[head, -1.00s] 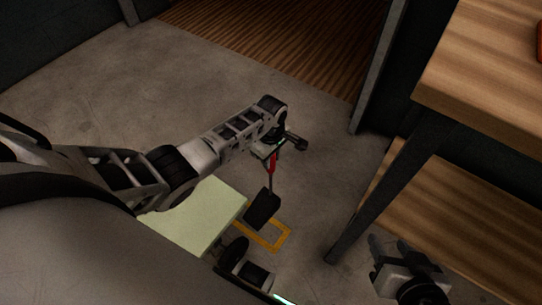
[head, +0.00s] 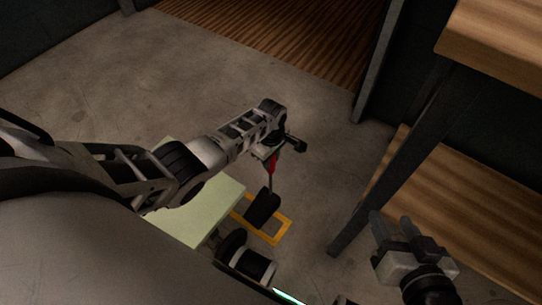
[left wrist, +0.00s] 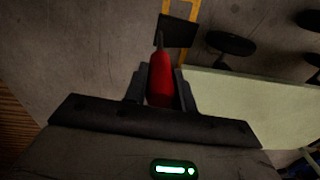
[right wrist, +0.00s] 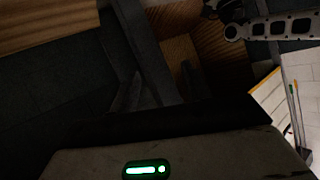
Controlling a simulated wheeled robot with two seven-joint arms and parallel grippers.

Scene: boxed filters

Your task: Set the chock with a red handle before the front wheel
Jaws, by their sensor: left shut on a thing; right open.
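The chock is a dark block (head: 263,208) on a thin rod with a red handle (head: 272,167). My left gripper (head: 272,155) is shut on the red handle, and the block hangs below it. In the head view the block overlaps the yellow outline (head: 286,229) on the floor; I cannot tell whether it touches the floor. The left wrist view shows the red handle (left wrist: 160,82) between the fingers and the block (left wrist: 177,31) beyond. A dark wheel (head: 231,244) is beside the outline, near the pale green deck (head: 207,222). My right gripper (head: 391,226) is open and empty.
A wooden bench (head: 492,45) with a lower shelf (head: 455,215) stands at the right, its dark leg (head: 385,175) right of the outline. More dark wheels show in the left wrist view (left wrist: 308,20). Open concrete floor (head: 165,75) lies beyond my left arm.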

